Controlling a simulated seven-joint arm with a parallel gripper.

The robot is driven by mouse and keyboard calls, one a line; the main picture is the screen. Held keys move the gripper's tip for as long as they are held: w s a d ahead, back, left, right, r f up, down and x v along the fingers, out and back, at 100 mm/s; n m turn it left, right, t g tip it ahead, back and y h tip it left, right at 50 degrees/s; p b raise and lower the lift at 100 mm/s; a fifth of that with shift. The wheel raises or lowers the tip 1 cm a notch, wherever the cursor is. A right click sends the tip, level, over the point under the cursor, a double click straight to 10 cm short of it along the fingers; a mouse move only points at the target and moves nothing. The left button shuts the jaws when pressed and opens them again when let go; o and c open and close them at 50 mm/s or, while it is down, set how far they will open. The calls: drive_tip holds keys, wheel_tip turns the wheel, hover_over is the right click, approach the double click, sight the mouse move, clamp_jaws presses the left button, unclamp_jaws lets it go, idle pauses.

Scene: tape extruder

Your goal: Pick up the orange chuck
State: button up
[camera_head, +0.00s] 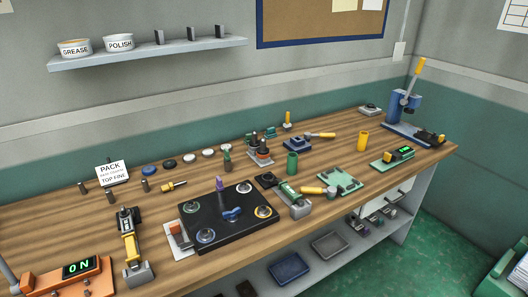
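I cannot make out with certainty an orange chuck in the head view. The clearest orange thing is a device (62,282) at the lower left, with a green-lit display (80,267) and dark parts on its front; the frame edge cuts it off. A yellow-orange cylinder (363,141) stands upright on the right half of the bench. My gripper does not show in this view.
The wooden bench (330,215) is crowded. A black plate (215,228) with several round fittings lies at its middle front, beside a yellow-handled tool (130,245). A blue lever press (405,105) stands at the right end. A shelf (150,53) hangs above.

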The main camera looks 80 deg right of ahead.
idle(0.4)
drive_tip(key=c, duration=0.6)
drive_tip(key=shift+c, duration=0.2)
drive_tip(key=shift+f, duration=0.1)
